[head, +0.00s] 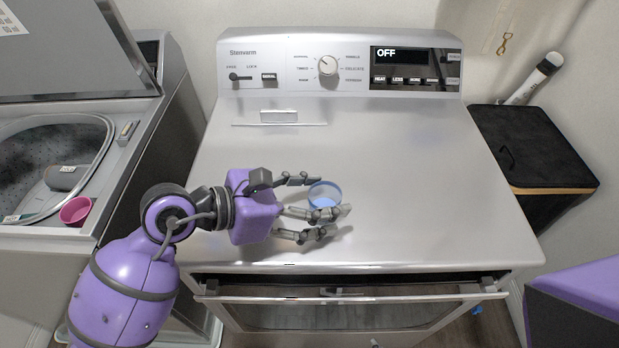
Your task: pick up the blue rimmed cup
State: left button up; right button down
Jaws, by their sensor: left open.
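The blue rimmed cup (325,190) stands on the silver top of the dryer, a little left of its middle. It looks small and translucent with a blue rim. My left gripper (318,208) comes in from the left with its fingers open, pointing right. Its fingers are at the cup, and one finger crosses in front of the cup's lower part. I cannot tell whether any finger touches the cup. My right gripper is not in view.
The dryer top (420,180) is clear around the cup, with a control panel (340,70) behind. A black box (530,145) stands at right. The dryer's front door (350,310) is ajar.

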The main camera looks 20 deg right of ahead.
pick_arm(q)
jog(key=shift+c, duration=0.5)
jog(key=c, duration=1.1)
jog(key=shift+c, duration=0.2)
